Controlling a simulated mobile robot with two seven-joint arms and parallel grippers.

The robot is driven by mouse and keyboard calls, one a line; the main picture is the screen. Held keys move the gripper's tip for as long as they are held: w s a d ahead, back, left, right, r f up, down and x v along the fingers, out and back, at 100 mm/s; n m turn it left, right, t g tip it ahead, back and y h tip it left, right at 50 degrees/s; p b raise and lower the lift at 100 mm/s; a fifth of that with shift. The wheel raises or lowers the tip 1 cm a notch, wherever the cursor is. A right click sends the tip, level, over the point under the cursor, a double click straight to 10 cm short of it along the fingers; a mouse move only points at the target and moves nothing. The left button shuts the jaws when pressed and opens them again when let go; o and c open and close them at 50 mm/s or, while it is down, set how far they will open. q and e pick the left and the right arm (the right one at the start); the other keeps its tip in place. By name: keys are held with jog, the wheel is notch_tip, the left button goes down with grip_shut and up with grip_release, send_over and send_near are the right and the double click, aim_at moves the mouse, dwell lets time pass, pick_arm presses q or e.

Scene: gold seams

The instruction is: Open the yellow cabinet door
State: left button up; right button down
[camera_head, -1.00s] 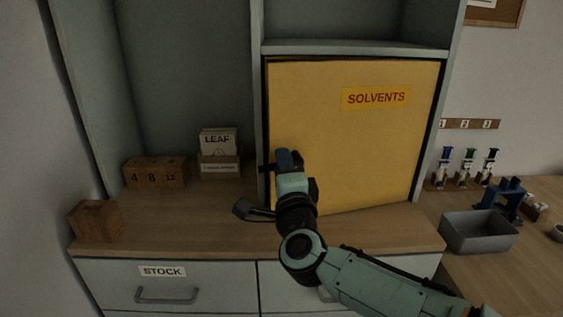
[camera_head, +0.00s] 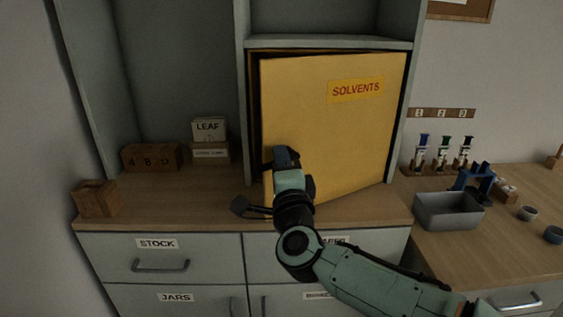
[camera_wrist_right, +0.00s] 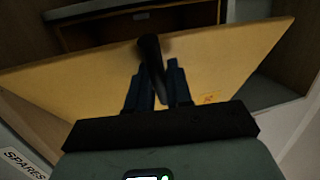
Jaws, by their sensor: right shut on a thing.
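The yellow cabinet door (camera_head: 335,130), labelled SOLVENTS, is ajar. Its left edge stands out from the frame and a dark gap shows there; its right edge stays at the frame. In the wrist view the door (camera_wrist_right: 90,75) slants across the picture, with the dark cabinet inside beyond its top edge. My right gripper (camera_head: 286,158) is at the lower left of the door. In the wrist view its blue fingers (camera_wrist_right: 160,85) are shut on a dark bar handle (camera_wrist_right: 151,58). The handle is hidden by the gripper in the head view. My left gripper is not in view.
Left of the cabinet stand a wooden number block (camera_head: 150,158), a small wooden box (camera_head: 95,199) and LEAF boxes (camera_head: 210,140). A grey bin (camera_head: 449,211) and several coloured-top bottles are at right. Drawers lie below the counter (camera_head: 220,212).

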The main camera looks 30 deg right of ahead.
jog(key=c, duration=1.2)
grip_release()
jog(key=shift+r, duration=0.2)
jog(key=shift+s, duration=0.1)
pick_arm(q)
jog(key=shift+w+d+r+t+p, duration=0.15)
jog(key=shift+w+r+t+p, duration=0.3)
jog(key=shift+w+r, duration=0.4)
pick_arm(e)
jog(key=v, duration=1.3)
jog(key=shift+s+f, duration=0.1)
jog(key=shift+f, duration=0.05)
